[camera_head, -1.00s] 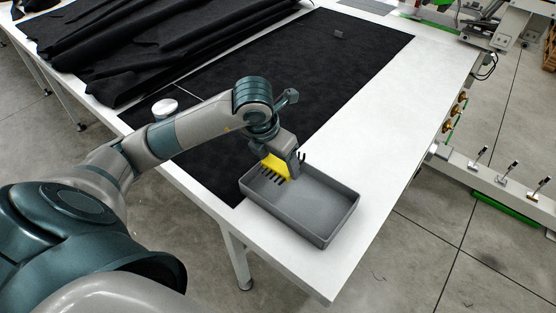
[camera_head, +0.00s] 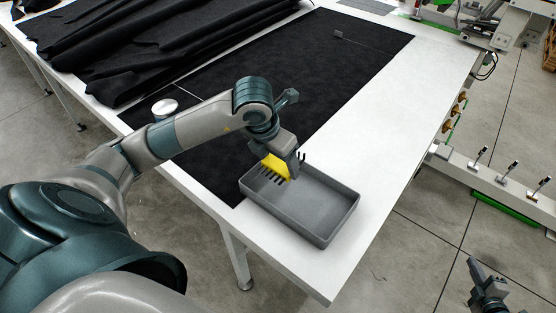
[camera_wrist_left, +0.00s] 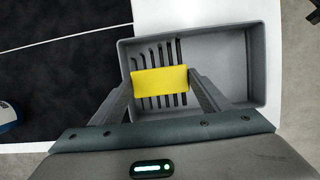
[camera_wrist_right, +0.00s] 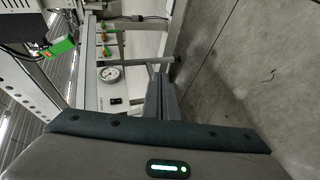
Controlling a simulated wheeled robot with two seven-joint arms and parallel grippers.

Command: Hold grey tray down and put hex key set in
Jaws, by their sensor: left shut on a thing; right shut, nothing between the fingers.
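The grey tray (camera_head: 322,237) lies near the front corner of the white table; it also shows in the left wrist view (camera_wrist_left: 262,65). My left gripper (camera_head: 290,168) is shut on the yellow holder of the hex key set (camera_head: 274,166). In the left wrist view, the hex key set (camera_wrist_left: 160,81) sits between the fingers, over the left part of the tray, with several dark keys sticking out both sides. Whether the keys touch the tray floor I cannot tell. My right gripper (camera_wrist_right: 162,92) is shut and empty, away from the tray, over the floor at the lower right of the head view.
Black fabric (camera_head: 300,70) covers much of the white table (camera_head: 385,125), with a bunched pile (camera_head: 150,45) at the back left. A round silver-topped object (camera_head: 164,108) stands at the left edge. Machine frame parts (camera_head: 490,165) stand to the right. The table right of the tray is bare.

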